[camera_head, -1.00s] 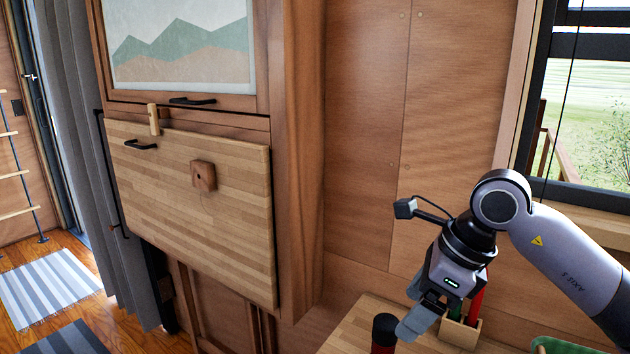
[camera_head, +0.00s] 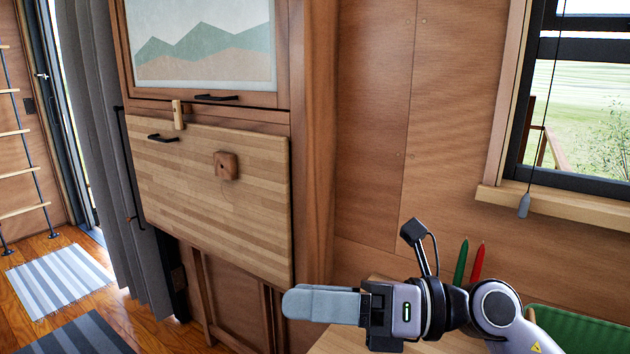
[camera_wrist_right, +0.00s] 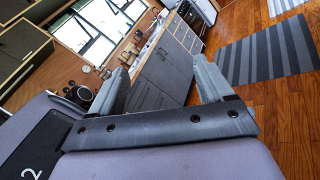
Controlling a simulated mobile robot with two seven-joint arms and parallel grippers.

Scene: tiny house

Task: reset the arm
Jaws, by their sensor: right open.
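My right gripper (camera_head: 322,304) is in the lower middle of the head view, in front of the cabinet and above the small wooden table (camera_head: 372,343). Its fingers point left and are seen edge-on there. In the right wrist view my right gripper (camera_wrist_right: 163,82) shows two fingers spread apart with nothing between them. My left gripper is in neither view.
A fold-down wooden panel (camera_head: 205,195) hangs on the cabinet at left. A green chair (camera_head: 575,330) is at lower right. Striped rugs (camera_head: 60,280) lie on the floor at left.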

